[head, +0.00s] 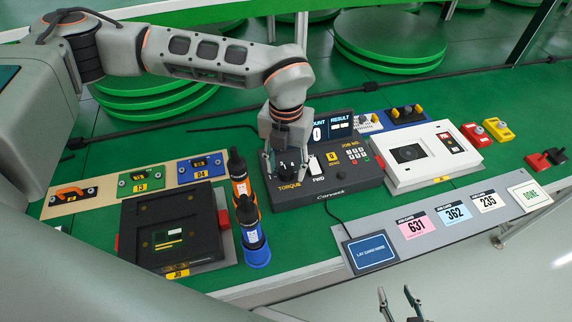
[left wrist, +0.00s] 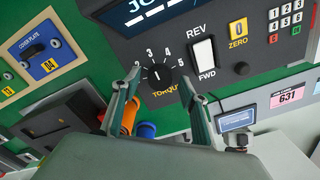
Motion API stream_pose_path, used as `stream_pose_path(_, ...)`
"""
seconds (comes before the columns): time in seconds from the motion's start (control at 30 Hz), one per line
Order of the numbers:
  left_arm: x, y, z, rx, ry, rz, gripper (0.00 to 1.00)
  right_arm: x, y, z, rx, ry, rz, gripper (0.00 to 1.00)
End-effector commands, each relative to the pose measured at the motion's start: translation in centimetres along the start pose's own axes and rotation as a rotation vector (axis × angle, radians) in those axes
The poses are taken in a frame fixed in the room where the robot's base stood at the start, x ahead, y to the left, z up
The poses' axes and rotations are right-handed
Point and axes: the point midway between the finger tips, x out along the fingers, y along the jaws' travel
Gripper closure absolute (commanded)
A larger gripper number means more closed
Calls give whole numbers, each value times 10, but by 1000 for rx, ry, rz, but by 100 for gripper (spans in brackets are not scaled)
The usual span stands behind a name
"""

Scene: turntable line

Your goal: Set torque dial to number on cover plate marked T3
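The black torque dial (left wrist: 155,76) is on the dark controller (head: 340,185), with 2, 3, 4 and 5 readable around it. Its white mark looks roughly upright in the left wrist view; which number it points to I cannot tell. My left gripper (head: 286,168) is over the dial, partly hiding it in the head view. In the left wrist view my left gripper (left wrist: 160,88) has its fingers apart on either side of the dial, contact unclear. The green cover plate marked T3 (head: 127,185) lies on the beige board; its number is too small to read. My right gripper (head: 400,303) is open and empty.
Orange and blue screwdrivers (head: 251,238) stand left of the controller, close to my left gripper. A black fixture (head: 140,210) is further left; a white fixture (head: 440,170) is to the right. A REV/FWD switch (left wrist: 204,55) sits beside the dial. Job cards (head: 455,214) lie along the front.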

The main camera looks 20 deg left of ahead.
Motion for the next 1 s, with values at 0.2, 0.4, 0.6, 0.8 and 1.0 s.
stream_pose_path(0.2, 0, 0, 0, 0, -1, 0, 57, -1, 1, 0, -3, 0, 1, 60)
stream_pose_path(0.4, -17, 0, 1, 0, -4, 0, 57, 0, 1, 0, -2, 0, 1, 60)
stream_pose_path(0.6, -58, 0, 1, 0, -5, -1, 57, 0, 1, -1, -1, 1, 1, 60)
stream_pose_path(0.8, -95, 0, 1, 0, -4, 0, 57, 0, 1, -1, -1, 1, 1, 60)
stream_pose_path(1.0, -116, 0, 0, 0, -2, 0, 57, 0, 1, -1, 0, 1, 1, 60)
